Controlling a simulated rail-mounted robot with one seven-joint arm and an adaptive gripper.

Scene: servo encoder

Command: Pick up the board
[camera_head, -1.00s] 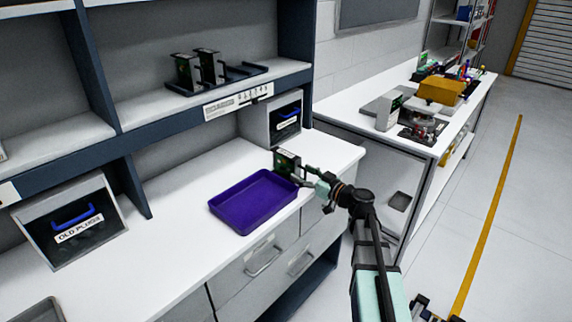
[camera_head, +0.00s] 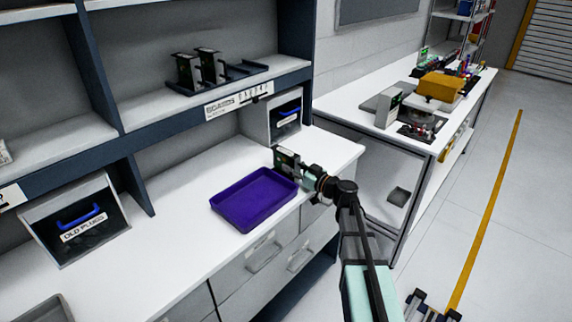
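A small dark green board (camera_head: 286,159) is upright above or on the white worktop, just behind the purple tray's right corner. My gripper (camera_head: 299,170) is right at the board, on its right side. The fingers are small and partly merge with the board, so I cannot tell whether they are shut on it. I also cannot tell whether the board touches the worktop. Two similar boards (camera_head: 207,66) stand upright in a dark rack (camera_head: 245,69) on the shelf, above a label.
A purple tray (camera_head: 232,221) lies on the worktop (camera_head: 170,252). A box with a blue handle (camera_head: 288,113) stands behind the board, and an "OLD PLUGS" box (camera_head: 85,250) stands at left. A second bench (camera_head: 345,113) with equipment is at right. The worktop left of the tray is clear.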

